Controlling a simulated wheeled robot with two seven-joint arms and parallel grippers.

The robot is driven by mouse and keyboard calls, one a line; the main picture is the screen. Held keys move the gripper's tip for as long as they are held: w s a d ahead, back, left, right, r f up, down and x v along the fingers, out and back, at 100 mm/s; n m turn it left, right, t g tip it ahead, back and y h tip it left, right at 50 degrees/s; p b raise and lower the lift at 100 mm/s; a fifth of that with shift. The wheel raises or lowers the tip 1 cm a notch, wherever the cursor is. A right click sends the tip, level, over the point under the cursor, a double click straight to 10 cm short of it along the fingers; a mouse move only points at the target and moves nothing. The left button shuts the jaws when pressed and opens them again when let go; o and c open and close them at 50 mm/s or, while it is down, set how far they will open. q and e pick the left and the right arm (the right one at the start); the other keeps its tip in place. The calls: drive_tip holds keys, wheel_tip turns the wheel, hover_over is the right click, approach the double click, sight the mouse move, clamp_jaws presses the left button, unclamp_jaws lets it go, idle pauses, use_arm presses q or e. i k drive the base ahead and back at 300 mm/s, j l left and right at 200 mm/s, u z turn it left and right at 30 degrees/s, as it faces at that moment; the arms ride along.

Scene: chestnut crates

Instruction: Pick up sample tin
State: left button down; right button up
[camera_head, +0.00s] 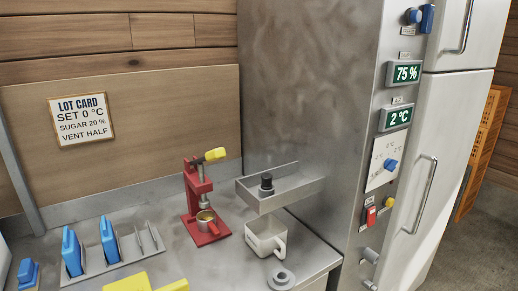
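A small round metal cup with a brownish inside (206,217) sits at the foot of a red hand press (193,195) on the steel counter; it may be the sample tin, but no label shows on it. The press has a yellow-ended lever (215,154). A white mug-like container with a handle (265,238) stands to the right, below a metal tray (285,192). A grey round piece with a central knob (282,278) lies near the counter's front edge. Neither of my grippers is in view.
A metal rack (96,266) holds blue upright pieces (109,240) at left. Yellow objects (128,283) are cut off at the bottom. A tall steel cabinet (300,90) with displays reading 75 % and 2 °C closes off the right. A lot card (81,119) hangs on the wall.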

sight(209, 226)
drive_tip(key=l+u, duration=0.1)
drive_tip(key=l, duration=1.3)
drive_tip(key=i, duration=0.05)
